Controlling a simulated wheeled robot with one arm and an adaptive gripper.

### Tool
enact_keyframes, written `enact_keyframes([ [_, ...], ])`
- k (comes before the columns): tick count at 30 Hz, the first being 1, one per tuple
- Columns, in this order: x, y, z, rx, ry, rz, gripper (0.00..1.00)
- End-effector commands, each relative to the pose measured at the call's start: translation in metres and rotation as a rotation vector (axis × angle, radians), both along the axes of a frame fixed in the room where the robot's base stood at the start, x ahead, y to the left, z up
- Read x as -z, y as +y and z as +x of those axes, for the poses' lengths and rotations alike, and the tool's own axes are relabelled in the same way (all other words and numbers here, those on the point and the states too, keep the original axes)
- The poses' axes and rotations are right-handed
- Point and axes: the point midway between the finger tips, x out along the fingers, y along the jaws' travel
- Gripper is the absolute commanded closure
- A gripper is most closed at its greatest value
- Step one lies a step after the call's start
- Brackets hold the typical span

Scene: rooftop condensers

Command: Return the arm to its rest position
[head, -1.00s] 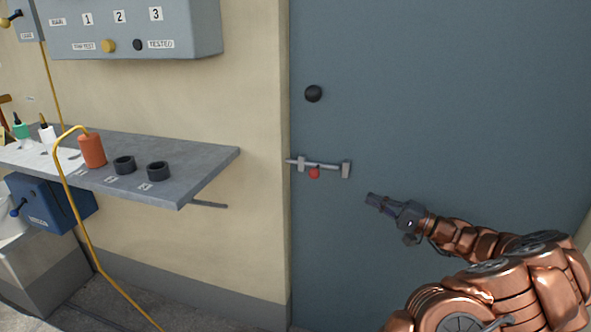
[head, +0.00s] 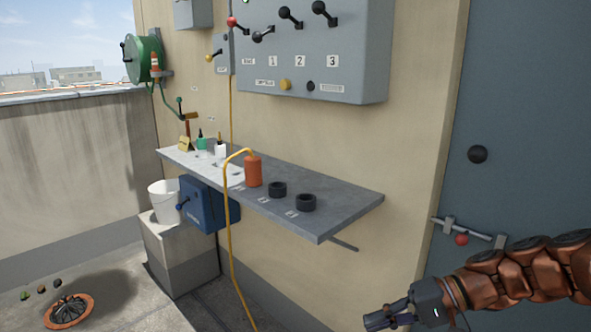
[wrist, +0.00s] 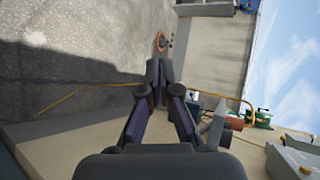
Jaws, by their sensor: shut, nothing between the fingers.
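My copper-coloured arm reaches in from the right edge of the head view. My gripper (head: 378,322) is low at the right, in front of the wall and below the shelf's right end. Its dark fingers are together, with nothing between them. In the wrist view my gripper (wrist: 158,72) also shows its fingertips closed together over the grey floor.
A grey shelf (head: 345,205) holds an orange canister (head: 253,171), two black rings and small bottles. A blue box (head: 208,206) hangs under it. The grey door (head: 520,110) has a bolt (head: 470,229) with a red knob. A yellow hose hangs to the floor.

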Motion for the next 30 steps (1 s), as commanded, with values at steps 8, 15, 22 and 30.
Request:
enact_keyframes([
  [8, 0.035, 0.043, -0.085, -0.201, 0.100, -0.351, 1.00],
  [15, 0.061, 0.031, -0.148, -0.285, 0.144, -0.667, 1.00],
  [22, 0.075, 0.000, -0.186, -0.298, 0.155, -0.906, 1.00],
  [30, 0.077, -0.033, -0.212, -0.277, 0.152, -1.098, 1.00],
])
